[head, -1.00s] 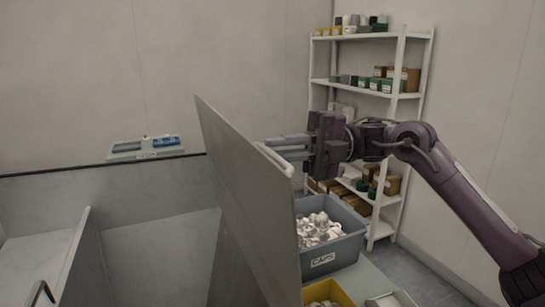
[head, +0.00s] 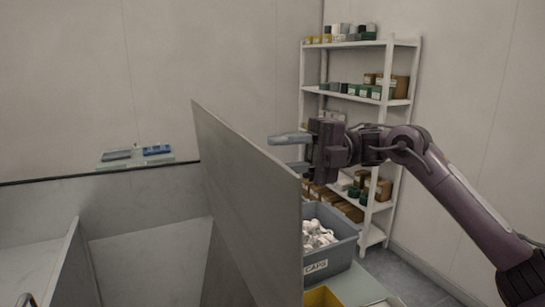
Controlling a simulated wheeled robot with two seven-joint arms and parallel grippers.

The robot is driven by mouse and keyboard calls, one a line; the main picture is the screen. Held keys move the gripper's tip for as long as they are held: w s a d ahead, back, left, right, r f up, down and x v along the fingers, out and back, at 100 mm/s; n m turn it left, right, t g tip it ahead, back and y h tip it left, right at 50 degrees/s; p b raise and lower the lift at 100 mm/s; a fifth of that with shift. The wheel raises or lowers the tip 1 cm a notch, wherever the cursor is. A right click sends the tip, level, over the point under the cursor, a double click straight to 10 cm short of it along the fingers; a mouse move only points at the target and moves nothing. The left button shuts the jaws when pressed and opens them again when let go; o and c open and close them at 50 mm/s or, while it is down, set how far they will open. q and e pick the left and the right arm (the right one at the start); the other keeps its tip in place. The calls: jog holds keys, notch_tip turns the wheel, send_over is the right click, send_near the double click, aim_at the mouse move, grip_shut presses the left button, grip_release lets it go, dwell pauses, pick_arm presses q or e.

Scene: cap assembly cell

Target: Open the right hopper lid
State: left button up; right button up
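The right hopper lid (head: 250,205) is a large flat grey panel. In the head view it stands raised, close to upright, with the hopper opening (head: 150,265) uncovered to its left. My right gripper (head: 287,152) is at the lid's upper right edge, coming in from the right. Its two fingers are spread apart with nothing visible between them. The lower fingertip is near or partly behind the lid's edge, and I cannot tell whether it touches. The lid's handle is hidden. My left gripper is out of view.
A grey bin labelled CAPS (head: 340,252) holding white caps stands right of the lid, with a yellow bin (head: 322,297) in front. A white shelf (head: 390,118) with boxes stands behind my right arm. Another pale panel with a dark handle (head: 26,299) is at lower left.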

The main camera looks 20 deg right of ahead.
jog(key=d, duration=0.5)
jog(key=shift+w+d+f, duration=0.1)
jog(key=shift+d+f, duration=0.1)
jog(key=shift+d, duration=0.1)
